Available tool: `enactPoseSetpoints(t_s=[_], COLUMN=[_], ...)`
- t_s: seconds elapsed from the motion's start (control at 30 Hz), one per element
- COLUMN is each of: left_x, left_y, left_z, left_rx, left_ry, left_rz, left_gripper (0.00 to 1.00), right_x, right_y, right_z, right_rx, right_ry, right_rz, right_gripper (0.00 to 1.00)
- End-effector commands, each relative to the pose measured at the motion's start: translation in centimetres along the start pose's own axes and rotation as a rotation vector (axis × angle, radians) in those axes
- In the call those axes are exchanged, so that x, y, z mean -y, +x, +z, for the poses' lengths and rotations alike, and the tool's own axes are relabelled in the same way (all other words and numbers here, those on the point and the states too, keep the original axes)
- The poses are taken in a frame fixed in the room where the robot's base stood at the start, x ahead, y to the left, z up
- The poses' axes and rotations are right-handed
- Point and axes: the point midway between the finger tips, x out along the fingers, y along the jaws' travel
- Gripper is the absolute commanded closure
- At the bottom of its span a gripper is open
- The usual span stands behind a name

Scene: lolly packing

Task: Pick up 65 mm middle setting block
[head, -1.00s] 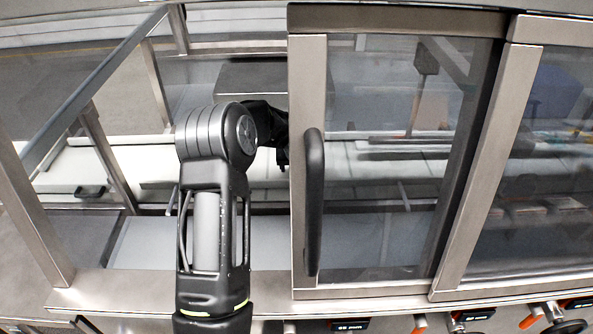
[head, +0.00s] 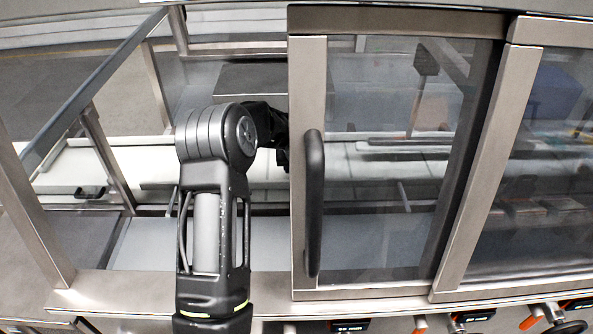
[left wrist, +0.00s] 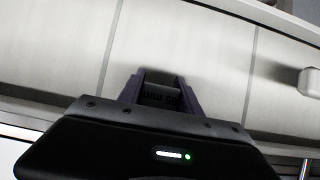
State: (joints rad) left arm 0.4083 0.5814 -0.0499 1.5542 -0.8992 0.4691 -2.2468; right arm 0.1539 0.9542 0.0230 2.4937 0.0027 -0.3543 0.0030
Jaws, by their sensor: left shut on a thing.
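In the left wrist view my left gripper (left wrist: 160,80) is shut on a dark block (left wrist: 160,97) between its two fingers. The block bears upside-down lettering that looks like "65 mm". Pale panels with thin seams lie beyond the fingertips. In the head view my left arm reaches in through the open left part of the machine. The gripper end (head: 283,156) is mostly hidden behind the door frame, and the block does not show there. My right gripper is not in view.
A metal-framed glass door (head: 308,80) with a dark vertical handle (head: 314,200) stands just right of my arm. Metal posts (head: 106,160) frame the left side.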

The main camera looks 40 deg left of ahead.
Motion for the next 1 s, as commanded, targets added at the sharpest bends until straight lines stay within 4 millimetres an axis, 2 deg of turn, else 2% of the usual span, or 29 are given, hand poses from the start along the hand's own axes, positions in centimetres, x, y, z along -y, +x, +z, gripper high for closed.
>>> enactPoseSetpoints(t_s=[0.17, 0.27, 0.6, 0.7, 1.0], left_x=[0.0, 0.0, 0.0, 0.0, 0.0], left_y=[-0.4, -1.4, -6.8, -8.0, -8.8], left_z=[0.3, 0.9, 4.0, 4.6, 5.0], left_rx=[0.002, 0.004, 0.005, 0.003, 0.001], left_ry=[-0.002, -0.001, -0.003, -0.001, 0.0], left_rz=[-0.001, -0.001, -0.002, -0.001, -0.001], left_gripper=[1.0, 1.0, 1.0, 1.0, 1.0], right_x=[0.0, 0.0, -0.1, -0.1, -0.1], right_y=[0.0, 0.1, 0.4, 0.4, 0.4], right_z=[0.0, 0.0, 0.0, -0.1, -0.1], right_rx=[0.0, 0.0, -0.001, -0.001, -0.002], right_ry=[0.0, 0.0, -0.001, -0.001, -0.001], right_rz=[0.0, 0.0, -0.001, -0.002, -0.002], right_gripper=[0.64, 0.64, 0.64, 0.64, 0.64])
